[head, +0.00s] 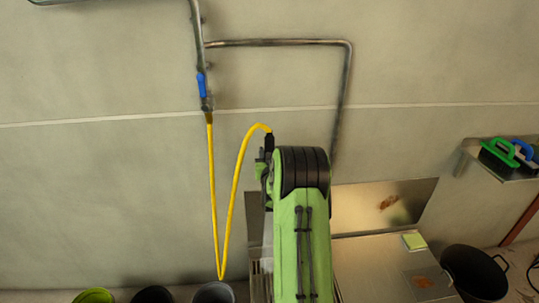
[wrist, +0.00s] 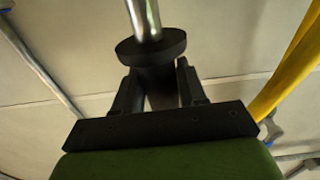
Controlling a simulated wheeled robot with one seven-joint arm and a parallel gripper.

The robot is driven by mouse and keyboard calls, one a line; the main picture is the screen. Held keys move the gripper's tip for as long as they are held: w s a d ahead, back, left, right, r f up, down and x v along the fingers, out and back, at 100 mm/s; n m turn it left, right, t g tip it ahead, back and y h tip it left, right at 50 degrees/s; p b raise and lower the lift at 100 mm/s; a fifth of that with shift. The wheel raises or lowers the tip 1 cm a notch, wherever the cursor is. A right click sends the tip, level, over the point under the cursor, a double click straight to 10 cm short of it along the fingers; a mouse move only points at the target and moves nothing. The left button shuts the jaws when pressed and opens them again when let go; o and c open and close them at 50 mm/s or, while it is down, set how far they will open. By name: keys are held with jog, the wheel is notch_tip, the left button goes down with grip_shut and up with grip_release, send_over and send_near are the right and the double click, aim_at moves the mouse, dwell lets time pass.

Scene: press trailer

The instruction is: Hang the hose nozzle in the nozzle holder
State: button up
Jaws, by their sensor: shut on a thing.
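The hose nozzle (wrist: 150,46) has a black body, a round black collar and a metal tube pointing to the top of the wrist view. My gripper (wrist: 158,82) is shut on its black body, one finger on each side. In the head view, a dark part of the nozzle (head: 269,142) shows at the end of the yellow hose (head: 236,190), just left of my green arm. The hose hangs from the wall pipe in a long loop and also shows at the right of the wrist view (wrist: 292,75). I cannot make out the nozzle holder; my arm hides part of the wall.
A wall pipe (head: 197,45) with a blue valve (head: 202,85) stands left of my arm; a branch (head: 280,42) bends down behind it. Several buckets (head: 213,293) stand lower left.

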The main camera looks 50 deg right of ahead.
jog(key=shift+f+b, duration=2.55)
jog(key=shift+b, duration=0.6)
jog(key=o, duration=1.1)
jog(key=shift+o, duration=0.2)
jog(key=v, duration=1.6)
